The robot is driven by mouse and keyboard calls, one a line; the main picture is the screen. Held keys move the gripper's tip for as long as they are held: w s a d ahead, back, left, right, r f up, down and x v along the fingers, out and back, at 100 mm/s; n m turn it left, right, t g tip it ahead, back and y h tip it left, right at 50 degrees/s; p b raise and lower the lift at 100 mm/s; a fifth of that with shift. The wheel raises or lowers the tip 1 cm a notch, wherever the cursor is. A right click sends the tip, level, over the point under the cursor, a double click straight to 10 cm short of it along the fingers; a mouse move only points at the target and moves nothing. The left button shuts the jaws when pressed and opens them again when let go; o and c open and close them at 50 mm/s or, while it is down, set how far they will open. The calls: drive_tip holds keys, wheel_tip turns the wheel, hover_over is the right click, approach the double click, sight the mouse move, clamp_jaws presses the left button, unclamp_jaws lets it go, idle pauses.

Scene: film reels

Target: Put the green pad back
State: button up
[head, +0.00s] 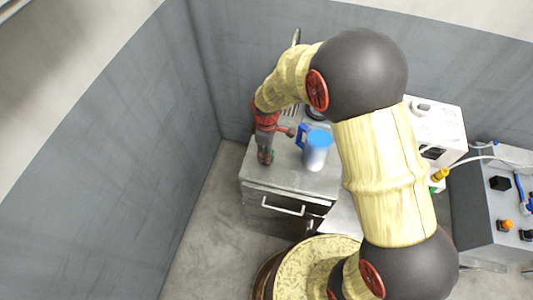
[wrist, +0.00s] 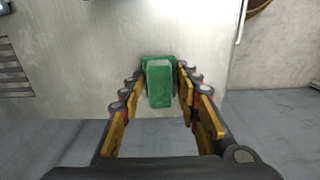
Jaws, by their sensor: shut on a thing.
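The green pad (wrist: 159,84) is a small green block between my fingertips in the wrist view. My gripper (wrist: 158,90) is shut on it, with one finger on each side. In the head view my gripper (head: 265,156) points down over the left part of the grey metal cabinet top (head: 285,180). The pad is hardly visible there, and I cannot tell whether it touches the top.
A jug with a blue lid (head: 317,150) stands on the cabinet just right of my gripper. A white machine (head: 436,125) is further right. Walls close in behind and left.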

drive_tip(key=shift+f, duration=0.25)
drive_tip(key=shift+f, duration=0.2)
drive_tip(key=o, duration=1.1)
drive_tip(key=shift+o, duration=0.5)
